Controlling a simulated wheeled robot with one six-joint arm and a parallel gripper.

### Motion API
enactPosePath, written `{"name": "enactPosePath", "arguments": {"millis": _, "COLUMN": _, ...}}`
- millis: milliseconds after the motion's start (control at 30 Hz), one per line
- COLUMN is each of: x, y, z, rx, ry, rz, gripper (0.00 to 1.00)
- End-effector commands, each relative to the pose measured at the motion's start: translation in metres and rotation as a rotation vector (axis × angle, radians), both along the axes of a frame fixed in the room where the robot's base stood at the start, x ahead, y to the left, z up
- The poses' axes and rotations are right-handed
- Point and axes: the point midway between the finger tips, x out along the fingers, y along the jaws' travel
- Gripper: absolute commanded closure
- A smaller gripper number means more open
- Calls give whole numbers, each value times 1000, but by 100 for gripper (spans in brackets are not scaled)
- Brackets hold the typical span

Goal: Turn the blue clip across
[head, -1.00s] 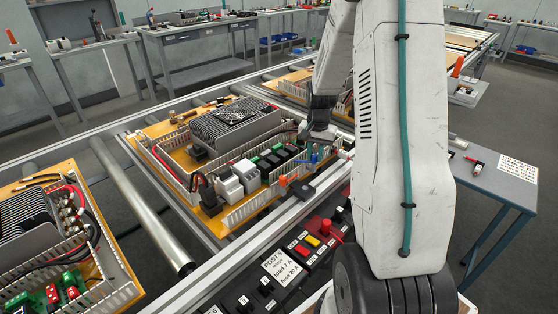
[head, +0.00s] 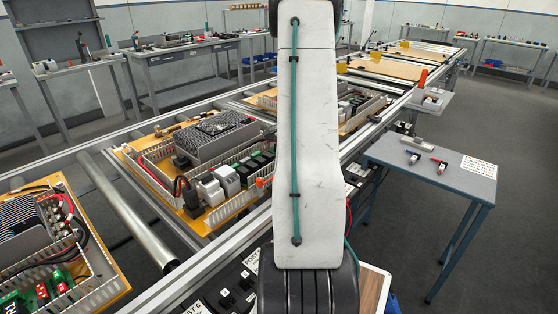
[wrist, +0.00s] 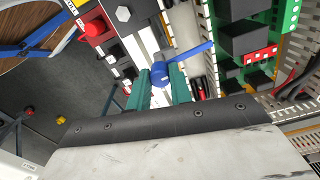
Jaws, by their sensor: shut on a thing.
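The blue clip (wrist: 160,74) shows in the wrist view between the green fingertips of my gripper (wrist: 160,86). My gripper is shut on it. A long flat blue arm of the clip (wrist: 192,51) reaches out to the right and slightly up, towards the duct. In the wrist view the clip lies over the pale rail beside the slotted duct wall (wrist: 208,48). I cannot tell whether it touches the rail. In the head view my own arm hides both the gripper and the clip.
The board with its slotted duct (head: 240,205) and grey finned unit (head: 213,138) sits on the conveyor. A side table (head: 430,165) stands right.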

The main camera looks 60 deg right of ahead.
Motion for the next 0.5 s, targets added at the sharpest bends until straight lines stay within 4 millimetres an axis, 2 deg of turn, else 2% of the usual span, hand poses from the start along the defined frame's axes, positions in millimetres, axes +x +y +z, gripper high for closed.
{"name": "enactPosePath", "arguments": {"millis": 400, "x": -3, "y": -2, "z": 0, "rx": 0, "ry": 2, "rz": -8, "gripper": 100}}
{"name": "enactPosePath", "arguments": {"millis": 433, "x": -3, "y": -2, "z": 0, "rx": 0, "ry": 2, "rz": -8, "gripper": 71}}
{"name": "enactPosePath", "arguments": {"millis": 500, "x": -3, "y": -2, "z": 0, "rx": 0, "ry": 2, "rz": -7, "gripper": 57}}
